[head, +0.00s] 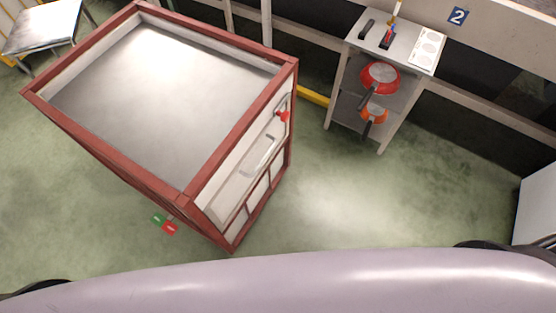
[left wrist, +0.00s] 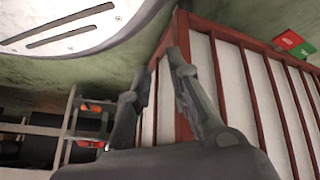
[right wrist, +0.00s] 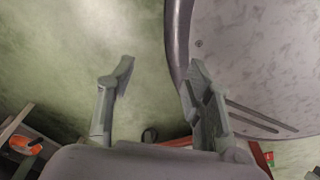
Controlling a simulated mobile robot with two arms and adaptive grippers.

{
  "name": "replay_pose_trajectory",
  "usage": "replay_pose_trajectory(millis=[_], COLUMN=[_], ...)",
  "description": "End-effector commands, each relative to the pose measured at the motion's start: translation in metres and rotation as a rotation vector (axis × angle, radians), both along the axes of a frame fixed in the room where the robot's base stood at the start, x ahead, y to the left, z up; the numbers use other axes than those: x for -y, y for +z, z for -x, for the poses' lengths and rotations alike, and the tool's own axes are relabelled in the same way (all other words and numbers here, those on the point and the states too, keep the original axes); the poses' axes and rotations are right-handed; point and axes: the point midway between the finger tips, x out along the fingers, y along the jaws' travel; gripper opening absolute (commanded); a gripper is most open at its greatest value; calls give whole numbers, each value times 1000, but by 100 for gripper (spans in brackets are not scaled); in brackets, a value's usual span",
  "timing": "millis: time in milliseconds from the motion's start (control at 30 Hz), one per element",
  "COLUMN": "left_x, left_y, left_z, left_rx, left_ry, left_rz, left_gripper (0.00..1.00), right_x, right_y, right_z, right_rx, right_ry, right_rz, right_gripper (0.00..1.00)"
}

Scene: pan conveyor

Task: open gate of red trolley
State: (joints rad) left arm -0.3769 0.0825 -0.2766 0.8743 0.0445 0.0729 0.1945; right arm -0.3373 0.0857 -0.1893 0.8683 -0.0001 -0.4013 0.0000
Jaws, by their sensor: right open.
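The red trolley (head: 238,112) stands at the left of the head view, with a red frame and pale panels. Its gate (head: 238,172) on the right side looks flush with the frame. The gate has a grey handle (head: 262,157) and a small red latch piece (head: 284,115). Neither gripper shows in the head view. In the left wrist view my left gripper (left wrist: 158,78) is open and empty, with the trolley's slatted side (left wrist: 236,75) beyond its fingers. In the right wrist view my right gripper (right wrist: 160,64) is open and empty above the floor.
A grey shelf stand (head: 400,55) with red and orange pans (head: 380,77) stands at the back right. A metal table (head: 43,28) is at the far left. A green and red tag (head: 165,224) sits by the trolley's near side. Green floor right of the trolley is clear.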

Motion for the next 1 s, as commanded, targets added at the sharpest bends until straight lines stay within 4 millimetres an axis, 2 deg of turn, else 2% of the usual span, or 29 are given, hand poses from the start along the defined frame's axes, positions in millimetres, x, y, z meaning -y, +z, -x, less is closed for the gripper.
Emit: replay_pose_trajectory(millis=[67,267,367,467,500,600,700,867,1000], left_x=[15,58,81,102,108,118,120,122,127], left_y=[4,45,79,123,144,193,226,245,250], left_z=[-19,-69,-91,-109,-114,-120,-120,-125,-144], left_rx=[84,317,453,603,663,789,862,895,896], left_ry=[30,117,168,226,249,297,324,336,335], left_rz=[62,270,419,606,689,878,995,1050,1048], left_gripper=[18,18,18,18,18,18,18,18,18], right_x=[-3,-8,-11,-14,-15,-17,-18,-19,-18], right_y=[-8,-12,-13,-11,-9,-2,5,12,11], right_z=[-12,-42,-60,-78,-86,-99,-107,-109,-109], right_rx=[10,28,40,54,60,69,74,75,74], right_ry=[-2,-6,-9,-12,-13,-16,-18,-18,-18], right_rz=[-2,-5,-6,-9,-9,-10,-11,-11,-11], right_gripper=[47,47,47,47,47,47,47,47,47])
